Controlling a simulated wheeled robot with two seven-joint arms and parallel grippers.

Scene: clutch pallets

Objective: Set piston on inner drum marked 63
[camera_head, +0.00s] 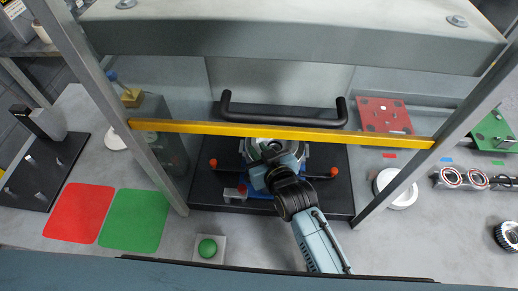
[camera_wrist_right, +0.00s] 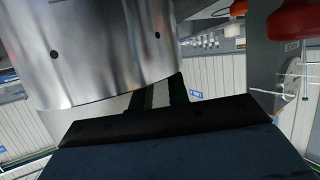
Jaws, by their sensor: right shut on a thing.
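My right gripper (camera_head: 272,160) reaches in under the yellow bar of the press-like frame. It is shut on a round silver metal part, which I take to be the piston (camera_head: 257,145). The gripper and wrist cover much of this part. In the right wrist view, a shiny curved metal wall with small dark holes (camera_wrist_right: 100,50) fills the upper left, close to the dark finger (camera_wrist_right: 165,95). Whatever lies under the silver part is hidden, and I cannot read a 63 on any drum. My left gripper is not in view.
A yellow bar (camera_head: 200,127) and grey posts (camera_head: 400,185) surround the arm. A black handle (camera_head: 285,121) stands behind. Red (camera_head: 78,212) and green (camera_head: 134,221) mats lie left. A green button (camera_head: 207,248) is in front. A white round part (camera_head: 397,189) and ringed cylinders (camera_head: 450,178) stand right.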

